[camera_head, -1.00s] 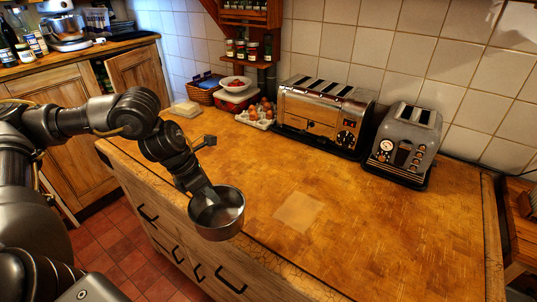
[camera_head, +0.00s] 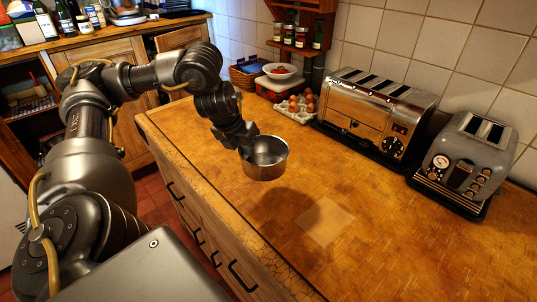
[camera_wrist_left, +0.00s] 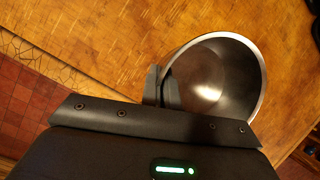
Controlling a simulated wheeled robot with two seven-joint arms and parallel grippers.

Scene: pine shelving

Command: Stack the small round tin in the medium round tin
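My left gripper (camera_head: 247,154) is shut on the wall of a round silver metal tin (camera_head: 268,172) and holds it upright above the wooden counter; its shadow falls on the counter below. In the left wrist view the fingers (camera_wrist_left: 164,87) grip the near left side of the tin (camera_wrist_left: 254,75), with one finger inside the rim. The tin's open mouth shows a bare metal inside. It is the only tin I see, and I cannot tell whether it is the small or the medium one. My right gripper is out of view.
A pale square patch (camera_head: 325,221) lies on the wooden counter (camera_head: 390,245), with clear room around it. A chrome toaster (camera_head: 372,120) and a grey toaster (camera_head: 465,160) stand along the tiled wall. An egg tray (camera_head: 297,108) and a white bowl (camera_head: 280,71) stand farther back.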

